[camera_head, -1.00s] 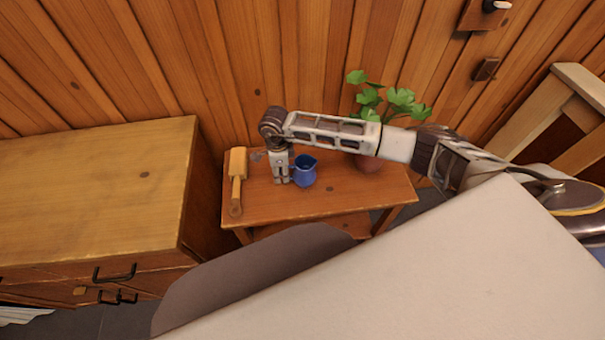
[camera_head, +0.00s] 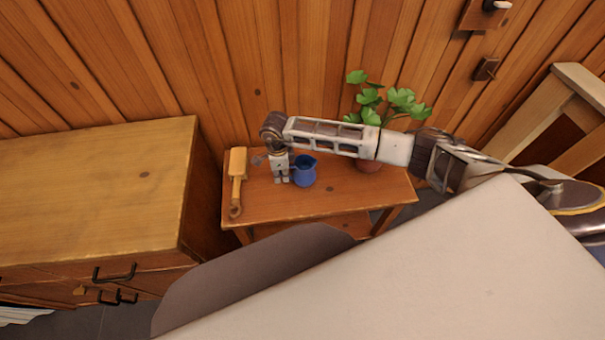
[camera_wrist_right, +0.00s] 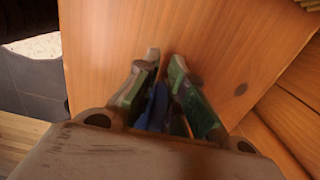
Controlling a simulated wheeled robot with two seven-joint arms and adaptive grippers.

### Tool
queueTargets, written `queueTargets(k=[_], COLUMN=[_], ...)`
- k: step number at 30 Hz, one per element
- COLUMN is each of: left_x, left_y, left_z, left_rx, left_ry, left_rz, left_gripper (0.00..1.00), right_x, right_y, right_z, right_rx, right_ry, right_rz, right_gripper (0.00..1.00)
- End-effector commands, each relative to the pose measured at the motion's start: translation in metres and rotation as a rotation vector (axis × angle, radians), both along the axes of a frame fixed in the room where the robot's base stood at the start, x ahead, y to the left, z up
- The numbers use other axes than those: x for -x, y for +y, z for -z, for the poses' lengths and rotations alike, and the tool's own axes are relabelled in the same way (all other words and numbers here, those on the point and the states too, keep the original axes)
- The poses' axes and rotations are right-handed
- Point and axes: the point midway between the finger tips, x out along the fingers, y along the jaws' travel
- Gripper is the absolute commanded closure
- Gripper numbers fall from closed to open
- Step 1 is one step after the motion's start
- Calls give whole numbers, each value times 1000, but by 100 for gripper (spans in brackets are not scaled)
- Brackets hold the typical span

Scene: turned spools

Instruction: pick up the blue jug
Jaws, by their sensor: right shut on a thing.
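The blue jug (camera_head: 305,173) is upright at the small wooden table, with its handle side toward my right gripper (camera_head: 282,179). My right gripper points down at the jug's left side and is shut on it, at what looks like the handle. In the right wrist view, a strip of the blue jug (camera_wrist_right: 157,106) shows between the fingers of my right gripper (camera_wrist_right: 165,60); the rest of it is hidden. I cannot tell whether the jug's base touches the tabletop. My left gripper is not in view.
A wooden mallet (camera_head: 237,182) lies left of the gripper on the small table (camera_head: 345,195). A potted green plant (camera_head: 370,163) stands at the back right, partly behind my right arm. A wooden cabinet (camera_head: 90,190) stands left. A plank wall (camera_head: 240,60) rises behind.

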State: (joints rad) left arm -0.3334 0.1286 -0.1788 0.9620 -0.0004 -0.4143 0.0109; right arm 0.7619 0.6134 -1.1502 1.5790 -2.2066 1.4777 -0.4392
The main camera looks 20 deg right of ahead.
Motion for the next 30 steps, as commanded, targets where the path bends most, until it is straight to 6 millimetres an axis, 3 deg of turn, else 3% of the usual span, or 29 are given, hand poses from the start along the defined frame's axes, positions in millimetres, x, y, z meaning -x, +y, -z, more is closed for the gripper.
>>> queueTargets(k=[30], left_x=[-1], left_y=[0], left_z=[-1], left_rx=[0], left_ry=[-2], left_rz=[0], left_gripper=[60], right_x=[-1], right_y=[0], right_z=[-10], right_rx=[1], right_ry=[-2], right_rz=[0], right_gripper=[100])
